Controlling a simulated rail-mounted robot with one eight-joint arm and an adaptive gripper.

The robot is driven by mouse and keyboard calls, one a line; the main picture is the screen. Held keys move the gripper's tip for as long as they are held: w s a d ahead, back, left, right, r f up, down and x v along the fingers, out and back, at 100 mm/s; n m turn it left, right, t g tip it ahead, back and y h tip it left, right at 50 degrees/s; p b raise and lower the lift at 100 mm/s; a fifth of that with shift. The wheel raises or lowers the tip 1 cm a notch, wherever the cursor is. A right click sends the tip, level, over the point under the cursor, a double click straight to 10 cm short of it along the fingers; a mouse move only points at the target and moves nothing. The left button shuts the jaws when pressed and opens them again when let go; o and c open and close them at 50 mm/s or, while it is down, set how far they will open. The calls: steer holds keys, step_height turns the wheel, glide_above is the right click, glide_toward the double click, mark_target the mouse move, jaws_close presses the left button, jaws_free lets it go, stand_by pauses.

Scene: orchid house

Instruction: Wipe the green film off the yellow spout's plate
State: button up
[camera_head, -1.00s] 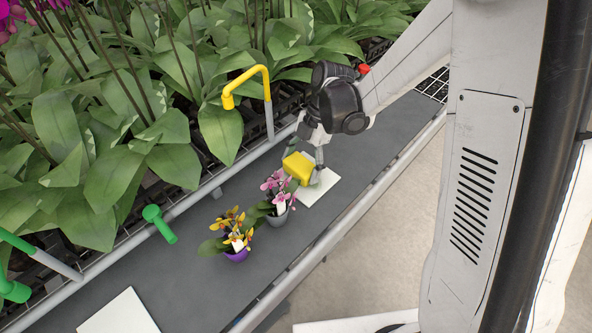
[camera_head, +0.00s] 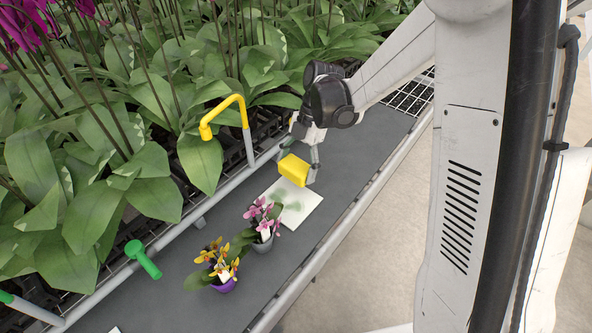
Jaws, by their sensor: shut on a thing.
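The yellow spout (camera_head: 222,112) is a bent yellow pipe on a grey post at the back edge of the bench. A white plate (camera_head: 306,212) lies flat on the bench in front of it, with a faint green film (camera_head: 290,208) on its surface. My gripper (camera_head: 298,166) is shut on a yellow block, likely a sponge (camera_head: 293,170), above the plate's far end. I cannot tell whether the block touches the plate. The block and gripper hide part of the plate's far edge.
A pink orchid in a grey pot (camera_head: 262,244) stands at the plate's near left corner. A yellow orchid in a purple pot (camera_head: 223,284) stands further left. A green spout (camera_head: 142,258) rises at the bench's back edge. Bare bench (camera_head: 375,140) lies right of my gripper.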

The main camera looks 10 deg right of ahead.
mark_target(293, 168)
steer(key=shift+s+r+p, duration=0.1)
steer(key=shift+r+p, duration=0.85)
steer(key=shift+r, duration=1.15)
